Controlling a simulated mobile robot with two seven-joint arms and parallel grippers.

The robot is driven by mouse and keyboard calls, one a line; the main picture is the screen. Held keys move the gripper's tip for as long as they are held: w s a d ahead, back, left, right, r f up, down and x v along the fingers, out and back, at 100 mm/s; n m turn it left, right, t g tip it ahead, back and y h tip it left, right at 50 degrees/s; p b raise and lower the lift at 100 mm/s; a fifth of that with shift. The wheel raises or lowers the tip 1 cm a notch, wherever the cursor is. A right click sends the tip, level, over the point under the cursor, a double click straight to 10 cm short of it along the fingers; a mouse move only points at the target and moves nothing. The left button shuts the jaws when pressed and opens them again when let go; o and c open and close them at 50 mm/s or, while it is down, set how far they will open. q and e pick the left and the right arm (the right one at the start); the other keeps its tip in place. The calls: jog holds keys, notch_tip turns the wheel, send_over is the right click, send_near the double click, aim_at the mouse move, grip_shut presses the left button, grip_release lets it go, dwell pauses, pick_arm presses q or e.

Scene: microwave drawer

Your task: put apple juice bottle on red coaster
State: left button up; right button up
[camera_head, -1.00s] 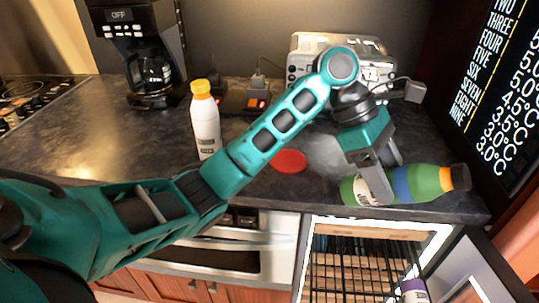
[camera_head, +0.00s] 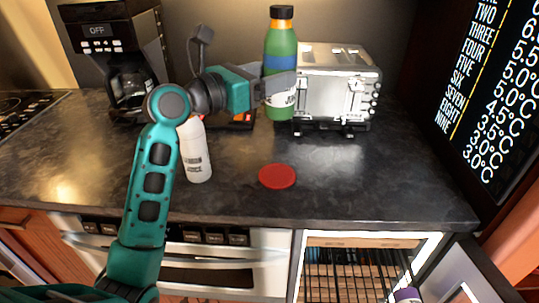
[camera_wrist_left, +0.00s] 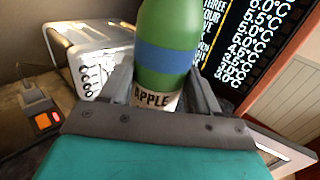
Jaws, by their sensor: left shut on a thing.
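The apple juice bottle (camera_head: 281,48) is green with a blue band, a dark cap and a white label. It is upright in my left gripper (camera_head: 284,90), which is shut around its lower part. In the left wrist view the bottle (camera_wrist_left: 168,45) stands between the two fingers, with "APPLE" readable on its label. The bottle overlaps the toaster's left end and appears raised off the counter. The red coaster (camera_head: 277,176) lies flat and empty on the dark counter, lower in the head view than the bottle. My right gripper is not in view.
A white bottle (camera_head: 195,155) stands left of the coaster, its top hidden by my left arm. The toaster (camera_head: 335,88) is at the back, the coffee maker (camera_head: 120,55) at back left. An open fridge drawer (camera_head: 360,270) is below. The counter (camera_head: 390,185) right of the coaster is clear.

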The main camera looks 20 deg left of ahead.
pick_arm(q)
notch_tip(320, 180, down, 16)
jog(key=shift+r+b, duration=0.1)
jog(key=shift+b, duration=1.1)
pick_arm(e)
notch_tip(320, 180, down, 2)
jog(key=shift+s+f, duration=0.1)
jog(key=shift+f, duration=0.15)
pick_arm(q)
jog(key=shift+f, duration=0.2)
jog(key=o, duration=1.4)
jog(key=shift+r, duration=0.15)
jog(key=v, duration=1.2)
jog(key=shift+s, duration=0.1)
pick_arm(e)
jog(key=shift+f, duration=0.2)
